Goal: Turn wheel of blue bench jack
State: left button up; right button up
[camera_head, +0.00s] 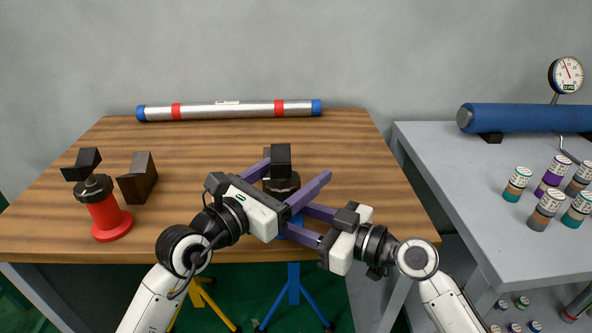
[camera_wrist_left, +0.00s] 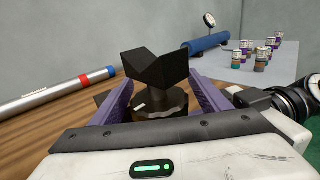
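The bench jack has a black V-shaped head (camera_head: 281,158) above a dark round wheel (camera_head: 281,186) near the table's front edge. Its body is mostly hidden behind my grippers; only a little blue shows low down. My left gripper (camera_head: 296,170) has its purple fingers apart, one on each side of the wheel. In the left wrist view the wheel (camera_wrist_left: 160,103) lies between the fingers, with a gap at the left finger. My right gripper (camera_head: 283,218) reaches in from the right, lower down, its fingers apart around the jack's body. Contact there is hidden.
A red jack (camera_head: 107,212) and a black block (camera_head: 138,180) stand at left. A silver pipe (camera_head: 230,110) lies at the back. Blue tripod legs (camera_head: 294,285) stand below the front edge. A grey table (camera_head: 440,160) at right holds several cans and a blue cylinder (camera_head: 520,117).

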aim_at(269, 190)
pick_arm(q)
jog(key=v, duration=1.2)
jog(key=shift+a, duration=0.1)
jog(key=shift+r, duration=0.15)
